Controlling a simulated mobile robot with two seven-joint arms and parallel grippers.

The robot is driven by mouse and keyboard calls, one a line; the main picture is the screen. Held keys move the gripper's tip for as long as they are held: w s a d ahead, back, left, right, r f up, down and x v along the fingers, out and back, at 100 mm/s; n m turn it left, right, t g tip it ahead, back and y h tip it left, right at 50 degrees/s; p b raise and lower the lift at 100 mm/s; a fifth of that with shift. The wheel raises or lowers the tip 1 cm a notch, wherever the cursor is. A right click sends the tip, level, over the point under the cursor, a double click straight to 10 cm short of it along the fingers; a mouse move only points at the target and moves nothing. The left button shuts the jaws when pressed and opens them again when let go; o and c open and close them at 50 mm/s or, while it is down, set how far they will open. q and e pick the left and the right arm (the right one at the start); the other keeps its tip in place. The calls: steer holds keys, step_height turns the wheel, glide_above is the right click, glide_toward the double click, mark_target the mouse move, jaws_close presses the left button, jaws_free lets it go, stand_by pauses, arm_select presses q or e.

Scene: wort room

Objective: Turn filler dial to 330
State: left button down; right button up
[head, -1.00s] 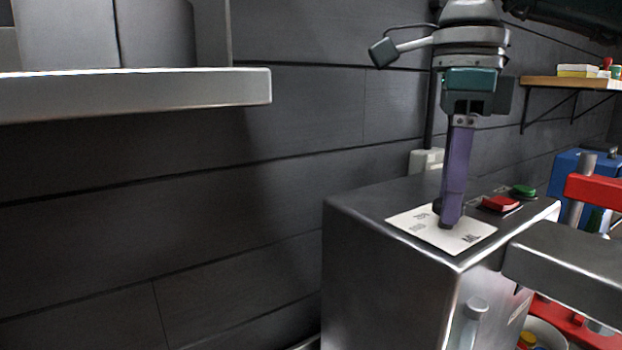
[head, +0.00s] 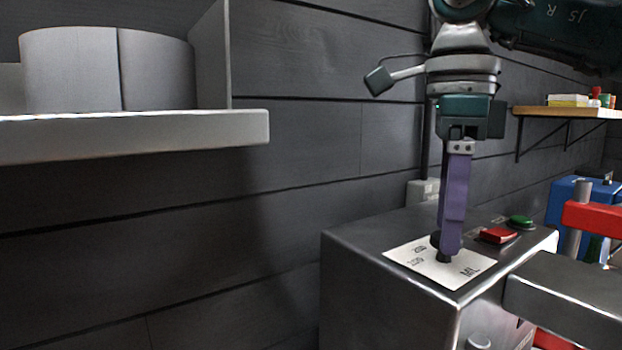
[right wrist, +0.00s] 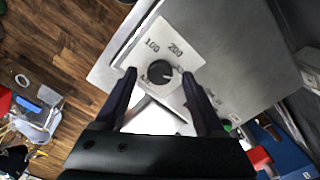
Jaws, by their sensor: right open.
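The filler dial (right wrist: 160,72) is a small black round knob with a light pointer mark. It sits on a white plate (head: 410,255) marked 100, 200 and ML, on top of a steel filler box (head: 375,290). In the right wrist view, my right gripper (right wrist: 159,77) is open, with one dark finger on each side of the knob and gaps visible between. In the head view, my purple-fingered right gripper (head: 446,252) points down at the plate and mostly hides the dial. Some plate numbers are hidden. My left gripper is not in view.
A red button (head: 498,236) and a green button (head: 521,222) sit behind the plate on the box top. A steel bar (head: 565,290) juts out at the box's right. A metal shelf (head: 135,137) hangs at the left. A red frame (head: 592,218) stands at the right.

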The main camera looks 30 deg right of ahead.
step_height(320, 180, up, 9)
steer(key=p, duration=0.1)
steer(key=shift+p, duration=0.4)
